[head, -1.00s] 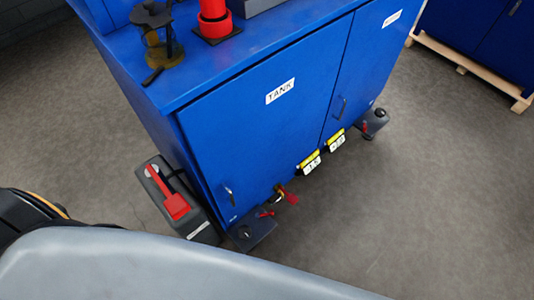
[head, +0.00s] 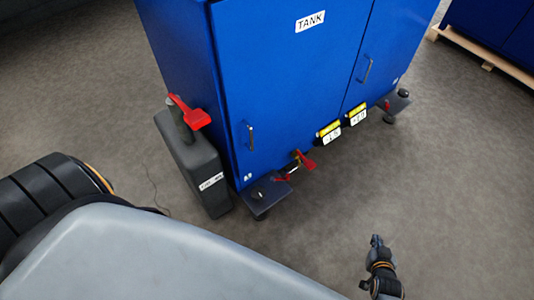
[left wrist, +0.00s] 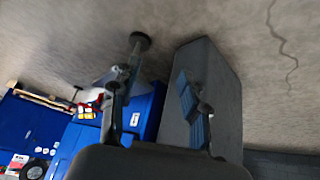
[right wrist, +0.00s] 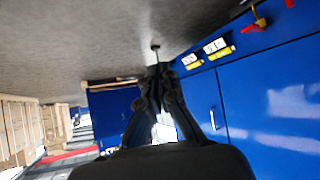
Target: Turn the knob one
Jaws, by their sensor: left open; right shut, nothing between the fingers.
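A red handle (head: 305,161) sits on a small valve at the bottom edge of the blue TANK cabinet (head: 285,75). Another red handle (head: 190,112) sits on top of the grey canister (head: 192,165) at the cabinet's left side. I cannot tell which part is knob one. My right gripper (head: 376,241) is shut and empty over the floor, right of and apart from the cabinet's red handle. In the right wrist view a red handle (right wrist: 259,19) shows at the upper right. My left gripper (left wrist: 157,80) is open, with a large grey box (left wrist: 222,90) beyond its fingers; it is outside the head view.
Two yellow-and-white tags (head: 329,131) hang at the cabinet's bottom edge. Dark feet (head: 262,196) stick out below the cabinet. A second blue cabinet on a pallet (head: 480,55) stands at the upper right. The floor (head: 440,170) in front is clear.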

